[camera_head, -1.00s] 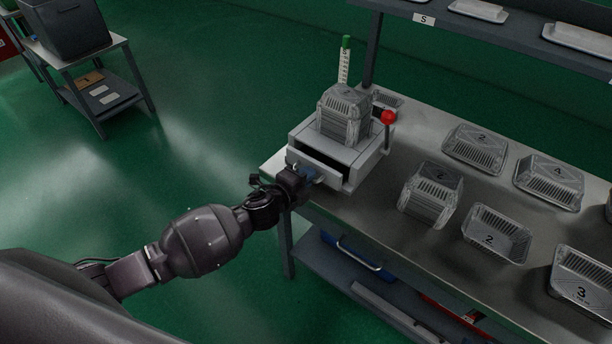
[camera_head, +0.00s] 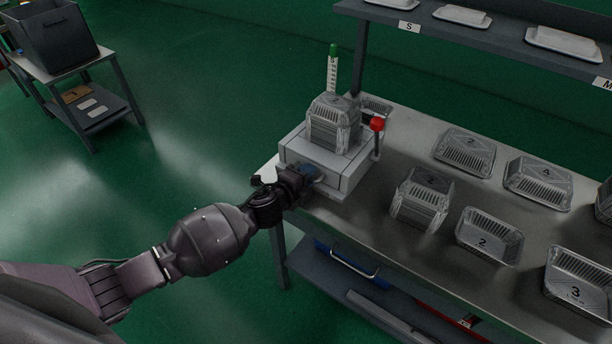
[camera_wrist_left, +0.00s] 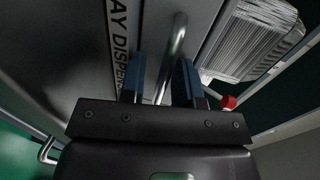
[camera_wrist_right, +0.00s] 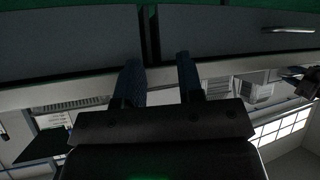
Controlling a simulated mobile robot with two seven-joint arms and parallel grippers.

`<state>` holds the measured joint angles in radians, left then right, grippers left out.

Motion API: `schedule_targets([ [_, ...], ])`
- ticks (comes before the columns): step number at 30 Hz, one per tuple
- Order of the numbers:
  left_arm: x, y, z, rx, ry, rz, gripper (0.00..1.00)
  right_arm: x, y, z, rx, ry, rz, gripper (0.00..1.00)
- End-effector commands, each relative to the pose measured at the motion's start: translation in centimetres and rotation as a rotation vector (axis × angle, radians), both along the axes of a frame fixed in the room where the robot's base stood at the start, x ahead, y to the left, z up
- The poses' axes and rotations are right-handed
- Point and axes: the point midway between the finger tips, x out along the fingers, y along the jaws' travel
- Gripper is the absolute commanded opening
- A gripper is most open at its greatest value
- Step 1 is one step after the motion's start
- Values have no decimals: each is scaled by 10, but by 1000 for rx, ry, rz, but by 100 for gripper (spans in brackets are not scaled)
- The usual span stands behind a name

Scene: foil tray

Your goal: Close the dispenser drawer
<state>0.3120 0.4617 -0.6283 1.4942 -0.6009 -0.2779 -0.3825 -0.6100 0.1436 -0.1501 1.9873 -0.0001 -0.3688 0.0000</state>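The dispenser (camera_head: 362,165) is a light grey box on the near left end of the metal bench, with a stack of foil trays (camera_head: 334,124) on top. Its drawer (camera_head: 333,181) shows no dark gap above its front and looks flush with the body. My left gripper (camera_head: 309,172) is at the drawer front. In the left wrist view its blue fingers (camera_wrist_left: 160,80) stand apart on either side of the metal handle bar (camera_wrist_left: 176,40); whether they touch it I cannot tell. My right gripper (camera_wrist_right: 160,82) is open and empty, and out of the head view.
A red-knobbed lever (camera_head: 377,125) stands at the dispenser's right side. Several foil trays, including an upright tray (camera_head: 490,236), lie on the bench (camera_head: 397,128) to the right. A shelf (camera_head: 470,30) runs behind. A grey bin (camera_head: 55,38) stands on a side table at far left.

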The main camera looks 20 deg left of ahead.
Motion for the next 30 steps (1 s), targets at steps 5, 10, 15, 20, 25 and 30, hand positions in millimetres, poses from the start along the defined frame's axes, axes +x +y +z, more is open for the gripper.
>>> schedule_targets([
  [5,2,-1,5,-3,-8,-2,35,4,1,2,0,-8,2,35],
  [10,-7,3,6,-2,-7,-1,35,9,1,7,0,-18,4,35],
  [15,-32,12,11,-2,-4,-2,35,12,2,14,0,-28,6,35],
  [20,-60,22,16,-1,-2,0,35,12,2,19,1,-31,5,35],
  [25,-84,31,20,0,-1,0,35,9,1,19,1,-26,4,35],
  [30,-96,35,23,-1,-1,0,35,4,0,17,0,-17,1,35],
])
